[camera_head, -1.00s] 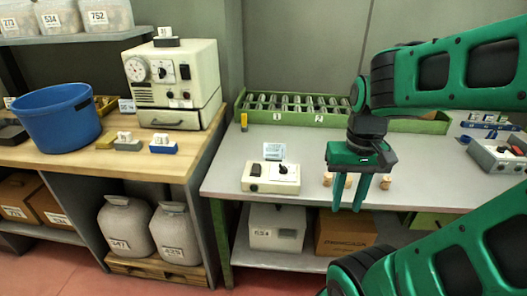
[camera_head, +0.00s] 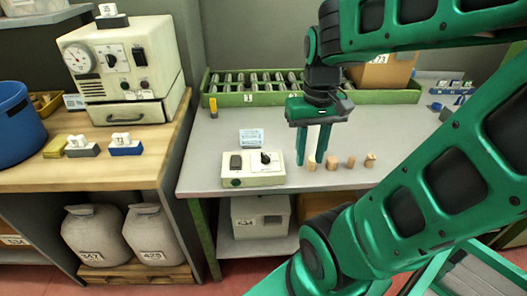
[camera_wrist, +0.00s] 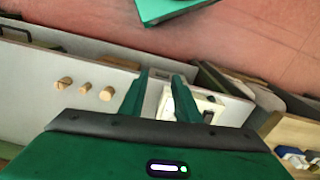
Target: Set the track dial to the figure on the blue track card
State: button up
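A cream control box (camera_head: 252,178) on the grey table carries a black rotary knob (camera_head: 266,158) and a dark switch; I cannot tell what figure the knob points at. A blue block (camera_head: 126,150) on the wooden bench holds a small white card reading T3. A grey block (camera_head: 82,151) beside it holds another card, too small to read. My gripper (camera_head: 310,152) points down, open and empty, to the right of the control box and near the leftmost cork stopper (camera_head: 312,165). The wrist view shows its two fingers (camera_wrist: 160,80) apart with the box (camera_wrist: 205,105) beyond them.
Several corks stand in a row right of the gripper. A pale blue card (camera_head: 251,138) stands behind the control box. A green roller tray (camera_head: 250,98) lines the table's back. A cream machine (camera_head: 125,65) with a gauge and knob stands on the wooden bench. The table between is clear.

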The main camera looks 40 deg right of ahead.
aim_at(265, 156)
jog(key=w+n, duration=0.4)
jog(key=w, duration=1.2)
jog(key=shift+n, duration=0.3)
jog(key=f, duration=0.7)
jog(key=w+f, duration=0.1)
jog(key=f, duration=0.2)
jog(key=shift+w+f, duration=0.1)
jog(key=shift+f, duration=0.25)
jog(key=shift+c, duration=0.3)
grip_shut()
